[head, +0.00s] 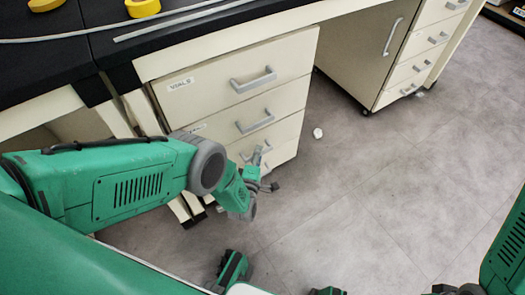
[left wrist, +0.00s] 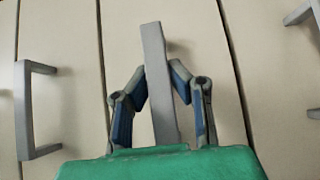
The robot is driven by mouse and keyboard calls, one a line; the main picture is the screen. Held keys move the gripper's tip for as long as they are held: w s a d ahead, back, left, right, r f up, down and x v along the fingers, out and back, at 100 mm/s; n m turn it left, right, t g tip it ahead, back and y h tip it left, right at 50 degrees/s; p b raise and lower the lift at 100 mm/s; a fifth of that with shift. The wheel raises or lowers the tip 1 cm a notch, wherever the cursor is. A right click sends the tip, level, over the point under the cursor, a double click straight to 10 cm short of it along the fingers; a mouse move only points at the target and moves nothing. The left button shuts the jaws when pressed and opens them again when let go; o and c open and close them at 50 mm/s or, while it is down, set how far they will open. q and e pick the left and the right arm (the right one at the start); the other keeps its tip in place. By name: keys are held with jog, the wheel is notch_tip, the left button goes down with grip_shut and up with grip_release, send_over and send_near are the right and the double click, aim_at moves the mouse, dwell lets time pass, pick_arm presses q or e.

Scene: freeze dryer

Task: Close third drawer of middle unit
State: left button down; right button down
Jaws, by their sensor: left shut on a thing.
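The middle unit (head: 225,75) is a cream drawer cabinet under the black bench, with grey bar handles and a label on its top drawer. My left gripper (head: 262,163) is low at its front, at the third drawer. In the left wrist view my left gripper (left wrist: 160,85) has a finger on each side of a grey handle bar (left wrist: 154,45) and is shut on it. The third drawer's front (left wrist: 205,40) looks flush or nearly so with its neighbours; my arm hides part of it in the head view. My right gripper is not clearly in view.
Neighbouring handles (left wrist: 25,110) and (left wrist: 303,14) stand on either side of the gripped one. Another drawer unit (head: 420,60) stands at the right. A small white object (head: 317,133) lies on the grey floor (head: 350,200), which is otherwise open. Yellow rolls (head: 143,8) lie on the bench.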

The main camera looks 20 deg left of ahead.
pick_arm(q)
jog(key=c, duration=1.4)
grip_release()
jog(key=shift+s+f, duration=0.15)
jog(key=shift+f, duration=0.05)
jog(key=shift+c, duration=0.2)
jog(key=shift+r, duration=0.1)
jog(key=s+d, duration=0.1)
jog(key=s, duration=1)
jog(key=shift+s+d, duration=0.25)
jog(key=shift+s, duration=0.15)
